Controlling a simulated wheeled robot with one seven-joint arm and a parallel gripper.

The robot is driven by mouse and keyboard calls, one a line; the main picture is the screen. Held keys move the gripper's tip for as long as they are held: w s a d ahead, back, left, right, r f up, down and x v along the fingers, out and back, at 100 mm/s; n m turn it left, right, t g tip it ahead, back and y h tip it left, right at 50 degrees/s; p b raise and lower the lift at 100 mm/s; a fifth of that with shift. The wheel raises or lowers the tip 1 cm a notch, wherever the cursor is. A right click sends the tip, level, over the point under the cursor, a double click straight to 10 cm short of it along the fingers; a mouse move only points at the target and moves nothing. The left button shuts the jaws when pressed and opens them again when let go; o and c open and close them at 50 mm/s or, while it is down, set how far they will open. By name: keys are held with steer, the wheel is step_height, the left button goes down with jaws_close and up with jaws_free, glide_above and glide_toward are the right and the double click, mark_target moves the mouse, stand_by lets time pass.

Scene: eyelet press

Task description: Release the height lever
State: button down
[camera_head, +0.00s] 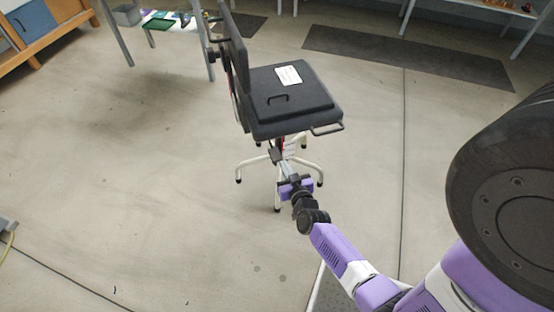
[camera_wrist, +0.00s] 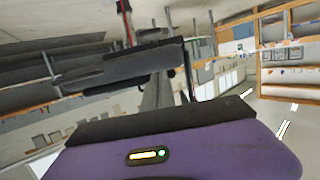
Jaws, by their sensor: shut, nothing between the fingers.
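A black office chair (camera_head: 292,92) stands on a pale star-shaped base, with its backrest on the left. A grey loop handle (camera_head: 328,129) sticks out from the seat's front right edge. A thin red part (camera_head: 282,145) shows under the seat by the column; I cannot tell whether it or the loop is the height lever. My gripper (camera_head: 275,154) is shut and empty below the seat, close to the column. I cannot tell whether it touches anything. In the wrist view, a red strip (camera_wrist: 126,22) rises beyond the dark fingers.
A table with a green tray (camera_head: 158,24) stands behind on the left. Dark mats (camera_head: 410,55) lie behind on the right. The floor left of the chair is clear.

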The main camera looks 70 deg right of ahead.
steer(key=b, duration=0.5)
glide_above(277, 160)
step_height(277, 160, down, 3)
steer(key=shift+w+r, duration=0.1)
step_height(277, 160, down, 2)
steer(key=shift+f+b, duration=0.1)
steer(key=shift+b, duration=0.5)
steer(key=shift+f+b, duration=0.6)
steer(key=shift+f, duration=0.1)
steer(key=shift+f, duration=0.15)
